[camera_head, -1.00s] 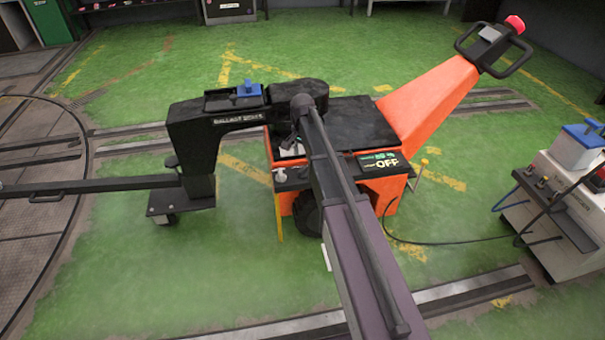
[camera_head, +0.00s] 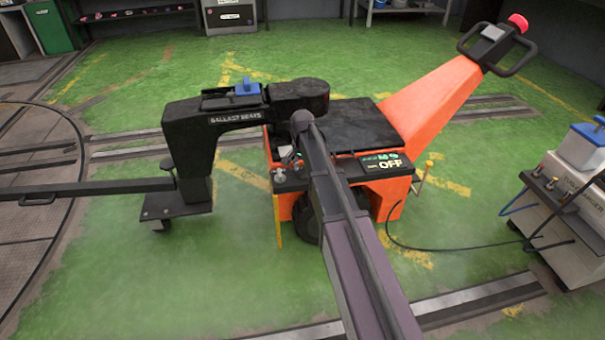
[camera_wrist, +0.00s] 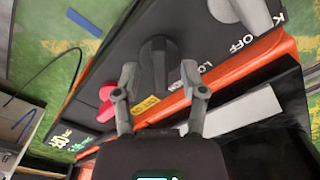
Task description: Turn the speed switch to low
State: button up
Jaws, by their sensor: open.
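The speed switch appears to be the dark knob (camera_wrist: 159,58) on the black control panel in the wrist view. Its ridge runs roughly up and down the picture, and partly covered white lettering that seems to read "LO" lies to its right. My gripper (camera_wrist: 158,72) is open, with one finger on each side of this knob. I cannot tell whether the fingers touch it. In the head view the control panel (camera_head: 293,182) sits on the orange tug's near side, and my arm hides the switch and most of my gripper.
A pale knob (camera_wrist: 226,10) by "OFF" lettering and a red knob (camera_wrist: 106,92) flank the switch. The tug's display (camera_head: 383,165) reads "OFF". A black ballast beam (camera_head: 215,120) stands left. A charger (camera_head: 572,205) with a cable stands right.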

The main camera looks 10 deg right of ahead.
jog(key=shift+f, duration=0.3)
jog(key=shift+c, duration=0.2)
grip_shut()
jog(key=shift+n, duration=0.4)
jog(key=n, duration=0.7)
jog(key=shift+n, duration=0.4)
dwell(0.4)
